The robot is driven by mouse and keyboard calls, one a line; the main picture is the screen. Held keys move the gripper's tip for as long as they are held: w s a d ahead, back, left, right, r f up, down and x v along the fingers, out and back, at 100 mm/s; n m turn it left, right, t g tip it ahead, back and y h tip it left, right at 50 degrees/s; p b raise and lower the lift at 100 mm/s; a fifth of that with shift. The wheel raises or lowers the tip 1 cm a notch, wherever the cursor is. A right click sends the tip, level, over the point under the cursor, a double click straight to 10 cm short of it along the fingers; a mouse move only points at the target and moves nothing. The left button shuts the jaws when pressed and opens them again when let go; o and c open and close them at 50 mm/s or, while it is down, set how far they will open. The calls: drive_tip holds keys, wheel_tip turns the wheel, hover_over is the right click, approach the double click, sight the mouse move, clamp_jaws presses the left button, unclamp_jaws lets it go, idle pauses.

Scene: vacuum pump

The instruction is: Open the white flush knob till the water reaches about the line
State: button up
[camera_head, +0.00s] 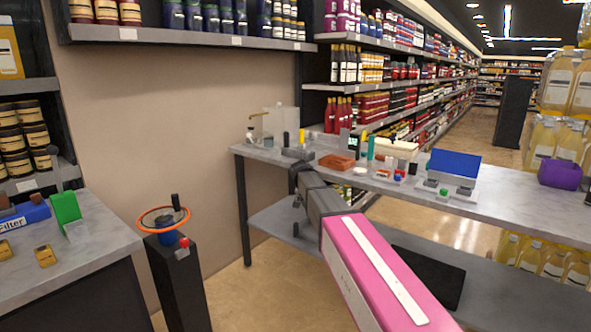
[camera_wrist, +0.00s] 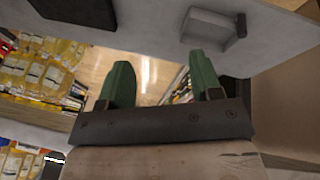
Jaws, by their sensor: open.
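A clear, whitish tank (camera_head: 281,120) stands at the far left end of the grey table, with a brass tap (camera_head: 258,119) beside it. Small white, grey and yellow knobs stand around it, too small to tell which is the white flush knob. No water level or line can be made out. My gripper (camera_wrist: 165,85) shows in the wrist view with its two green fingers apart and nothing between them. In the head view my pink and grey arm reaches to the table's front edge, and the fingertips cannot be made out there.
Left stands a black pedestal (camera_head: 178,285) with an orange ring. A pale box-like fitting (camera_wrist: 212,28) shows above my fingers in the wrist view.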

drive_tip(key=s+d+f+n+y, duration=0.1)
drive_tip(key=s+d+f, duration=0.3)
drive_tip(key=s, duration=0.6)
drive_tip(key=s+d+f+n+g+y, duration=0.1)
drive_tip(key=s+d+f, duration=0.2)
drive_tip(key=s+f, duration=0.5)
drive_tip(key=s+d+f+n+g+y, duration=0.1)
drive_tip(key=s+d+f, duration=0.3)
drive_tip(key=s, duration=0.8)
wheel_tip(320, 180, down, 2)
drive_tip(key=shift+d+f+n+y, duration=0.2)
drive_tip(key=shift+d+n+y, duration=0.1)
drive_tip(key=shift+n+y, duration=0.1)
drive_tip(key=shift+s, duration=0.1)
